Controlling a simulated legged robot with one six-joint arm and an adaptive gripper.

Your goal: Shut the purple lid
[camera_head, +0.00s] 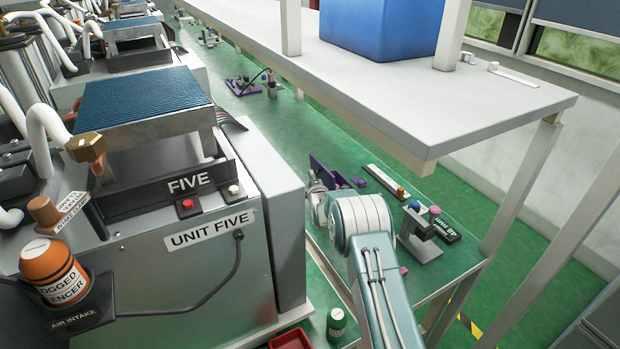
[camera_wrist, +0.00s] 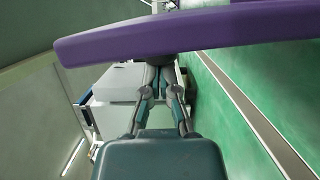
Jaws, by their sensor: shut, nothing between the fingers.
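The purple lid (camera_head: 322,172) shows in the head view as a dark purple panel standing tilted up on the green bench, just beyond my arm. In the wrist view a purple slab (camera_wrist: 200,30), which looks like the same lid, spans the top of the picture, close to the camera. My gripper (camera_wrist: 160,62) is shut and empty, with its fingertips partly behind the lower edge of this slab. I cannot tell whether they touch it. In the head view my arm hides the gripper's fingertips and the lower part of the lid's box.
The Unit Five machine (camera_head: 215,260) stands close on the left. A white shelf (camera_head: 400,85) with a blue box (camera_head: 378,25) overhangs the bench on the right. A white strip with an orange knob (camera_head: 400,192) and a small grey stand (camera_head: 420,245) sit right of my arm.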

